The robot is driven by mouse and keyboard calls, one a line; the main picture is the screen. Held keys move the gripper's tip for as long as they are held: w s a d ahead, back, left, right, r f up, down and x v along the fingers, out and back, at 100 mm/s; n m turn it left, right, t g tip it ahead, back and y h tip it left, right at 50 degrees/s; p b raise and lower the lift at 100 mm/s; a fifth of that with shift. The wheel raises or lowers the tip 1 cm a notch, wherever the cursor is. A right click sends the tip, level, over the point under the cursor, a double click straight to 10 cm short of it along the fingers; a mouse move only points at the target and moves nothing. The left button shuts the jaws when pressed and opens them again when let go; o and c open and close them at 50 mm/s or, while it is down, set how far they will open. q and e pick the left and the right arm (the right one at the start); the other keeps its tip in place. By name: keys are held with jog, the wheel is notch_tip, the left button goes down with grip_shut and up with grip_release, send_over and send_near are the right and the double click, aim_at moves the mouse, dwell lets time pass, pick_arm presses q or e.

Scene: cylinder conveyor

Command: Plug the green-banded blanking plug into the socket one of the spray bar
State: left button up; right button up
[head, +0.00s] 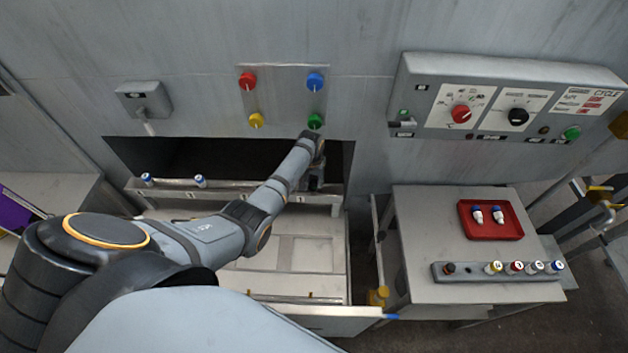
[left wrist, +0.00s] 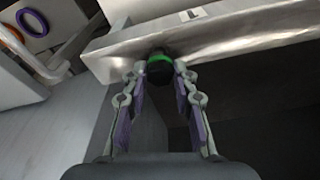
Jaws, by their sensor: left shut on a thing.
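My left gripper (left wrist: 159,72) is shut on the blanking plug (left wrist: 159,66), a dark plug with a bright green band. In the left wrist view the plug's far end meets the face of the metal spray bar (left wrist: 225,35), beside a white label with a dark mark. I cannot tell how deep it sits; the socket is hidden behind it. In the head view the spray bar (head: 241,196) runs across the wall opening, and my left gripper (head: 315,178) is at its right end, with the plug hidden there. My right gripper is not in view.
Two blue-and-white nozzles (head: 200,181) stand on the bar's left part. A side table (head: 420,235) at right carries a red tray (head: 520,233) with two nozzles and a rack (head: 450,280) of coloured-banded plugs. A control panel (head: 430,105) is above it.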

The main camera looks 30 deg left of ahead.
pick_arm(q)
jog(key=shift+f+b, duration=0.35)
jog(key=shift+f, duration=0.2)
jog(key=o, duration=1.1)
jog(key=r, duration=0.4)
jog(key=s+r, duration=0.1)
jog(key=r, duration=0.6)
jog(key=shift+s+d+r, duration=0.15)
jog(key=shift+s+r, duration=0.25)
